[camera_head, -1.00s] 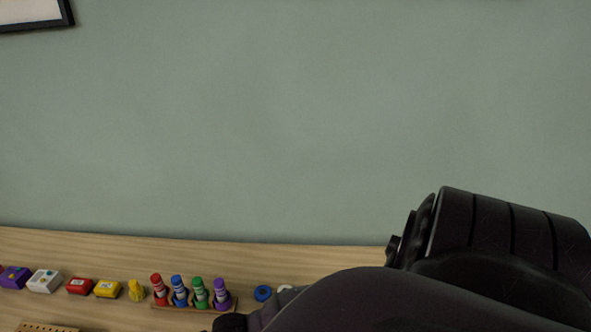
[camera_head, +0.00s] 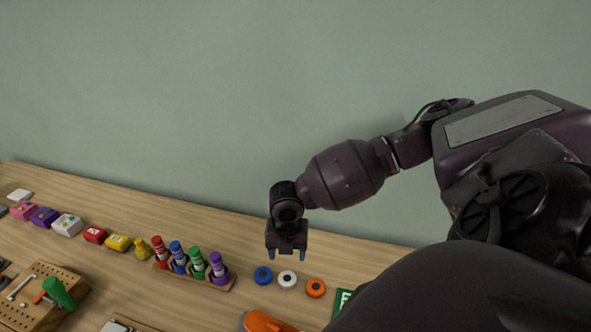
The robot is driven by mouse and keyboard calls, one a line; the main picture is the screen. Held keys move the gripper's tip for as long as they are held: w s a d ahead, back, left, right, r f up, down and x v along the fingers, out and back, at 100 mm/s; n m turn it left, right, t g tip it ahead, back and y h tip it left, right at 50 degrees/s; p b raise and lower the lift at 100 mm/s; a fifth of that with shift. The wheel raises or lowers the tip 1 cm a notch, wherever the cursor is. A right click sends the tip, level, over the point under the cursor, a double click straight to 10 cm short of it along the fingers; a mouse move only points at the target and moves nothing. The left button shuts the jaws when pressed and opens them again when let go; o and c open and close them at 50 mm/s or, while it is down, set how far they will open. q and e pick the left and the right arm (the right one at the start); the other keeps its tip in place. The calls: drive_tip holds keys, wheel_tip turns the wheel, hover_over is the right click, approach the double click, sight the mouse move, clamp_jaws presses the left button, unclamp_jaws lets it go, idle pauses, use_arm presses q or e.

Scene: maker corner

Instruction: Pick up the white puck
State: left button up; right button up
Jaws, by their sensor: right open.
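The white puck (camera_head: 287,280) lies on the wooden table in a row between a blue puck (camera_head: 263,275) and an orange puck (camera_head: 316,288). My right gripper (camera_head: 287,256) points down, open and empty, just above and behind the white puck in the picture. Its two bluish fingertips show apart, and I see no contact with any puck. My left gripper is not in view.
A wooden stand with several crayon-like pegs (camera_head: 198,264) stands left of the pucks. Small coloured boxes (camera_head: 68,225) line the table further left. A pegboard with tools (camera_head: 72,272) and an orange object (camera_head: 266,322) lie nearer. My arm hides the table's right part.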

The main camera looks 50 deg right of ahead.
sight(287, 279)
drive_tip(key=f, duration=0.5)
drive_tip(key=f+b, duration=0.1)
drive_tip(key=f, duration=0.4)
drive_tip(key=shift+a+f, duration=0.2)
drive_tip(key=shift+f, duration=0.15)
drive_tip(key=c, duration=0.7)
